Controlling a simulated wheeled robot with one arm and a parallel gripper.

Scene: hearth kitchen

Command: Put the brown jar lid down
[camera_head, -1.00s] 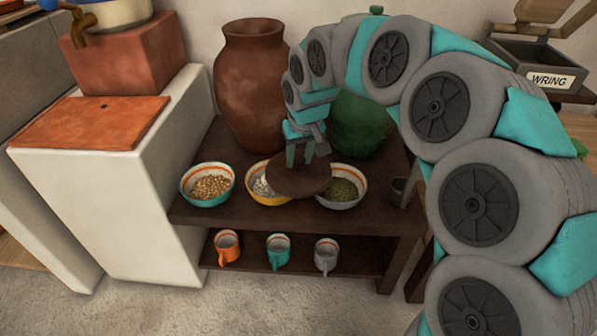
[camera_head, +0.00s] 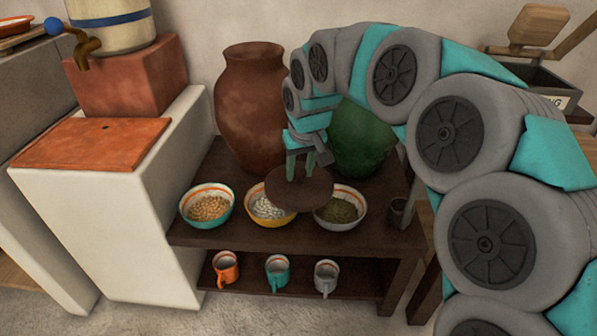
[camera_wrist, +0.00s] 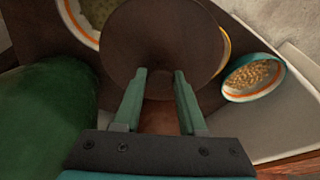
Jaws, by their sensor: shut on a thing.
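The brown jar lid (camera_head: 299,193) is a flat dark brown disc. My gripper (camera_head: 300,165) is shut on it and holds it above the bowls on the dark wooden shelf table, in front of the brown jar. In the wrist view the lid (camera_wrist: 165,40) spans the top middle, with the two green fingers of my gripper (camera_wrist: 160,85) on its near part. The brown jar (camera_head: 250,105) stands upright at the back of the table, its mouth uncovered. The gap between lid and table cannot be judged exactly.
A chickpea bowl (camera_head: 208,222), a white-bean bowl (camera_head: 270,222) and a green-grain bowl (camera_head: 340,226) line the table front (camera_head: 200,236). A green jar (camera_head: 360,140) stands behind. Mugs (camera_head: 277,271) sit on the lower shelf. The white counter (camera_head: 100,190) has an orange board (camera_head: 95,143).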

